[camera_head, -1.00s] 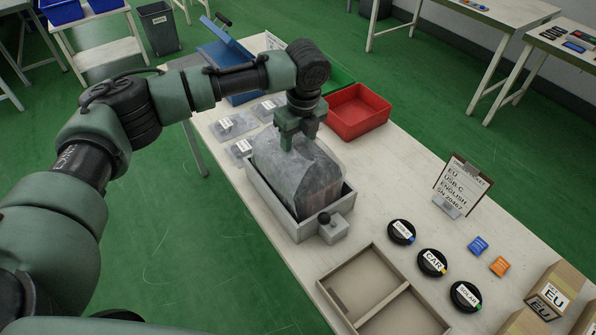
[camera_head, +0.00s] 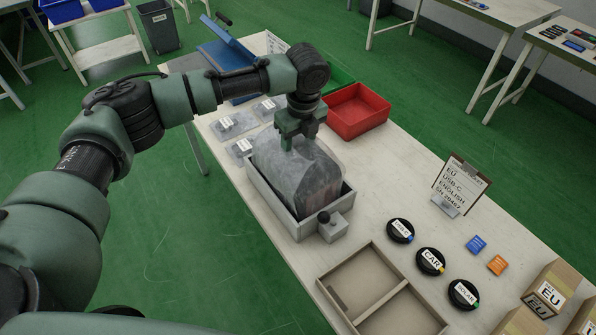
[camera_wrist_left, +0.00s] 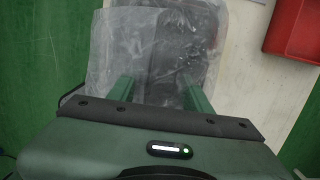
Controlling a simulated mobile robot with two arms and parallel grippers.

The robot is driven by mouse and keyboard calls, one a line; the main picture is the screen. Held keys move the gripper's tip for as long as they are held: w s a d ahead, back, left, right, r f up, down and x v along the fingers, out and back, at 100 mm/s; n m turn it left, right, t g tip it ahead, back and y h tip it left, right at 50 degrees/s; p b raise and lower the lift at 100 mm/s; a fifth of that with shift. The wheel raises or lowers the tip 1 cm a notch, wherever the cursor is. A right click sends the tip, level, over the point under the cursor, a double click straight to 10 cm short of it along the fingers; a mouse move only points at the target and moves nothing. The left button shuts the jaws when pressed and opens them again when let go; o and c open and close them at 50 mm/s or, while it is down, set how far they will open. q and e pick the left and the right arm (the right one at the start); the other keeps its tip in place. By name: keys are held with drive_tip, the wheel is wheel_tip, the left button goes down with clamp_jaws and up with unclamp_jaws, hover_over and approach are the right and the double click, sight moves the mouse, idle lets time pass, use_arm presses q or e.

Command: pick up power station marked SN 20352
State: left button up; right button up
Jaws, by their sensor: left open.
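A large object in a cloudy clear plastic bag (camera_head: 298,178) stands in a grey open-topped box (camera_head: 287,220) on the table. It may be the power station; no serial number on it is readable. My left gripper (camera_head: 300,143) points down over the bag's top, open. In the left wrist view the two fingers (camera_wrist_left: 158,92) are apart, with the bag (camera_wrist_left: 155,50) below and between them. I cannot tell whether they touch it. A clipboard card (camera_head: 461,187) stands to the right; it appears to read EU, USB-C, ENGLISH, SN 20467. My right gripper is not in view.
Flat bagged items with labels (camera_head: 238,124) lie behind the box. A red bin (camera_head: 357,107) stands behind right. A divided tray (camera_head: 368,278), round black reels (camera_head: 431,262), blue and orange pieces (camera_head: 497,265) and EU cartons (camera_head: 553,288) occupy the near right.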

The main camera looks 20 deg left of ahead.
use_arm(q)
clamp_jaws()
idle(1.5)
drive_tip(key=shift+w+r, duration=0.1)
drive_tip(key=shift+r, duration=0.05)
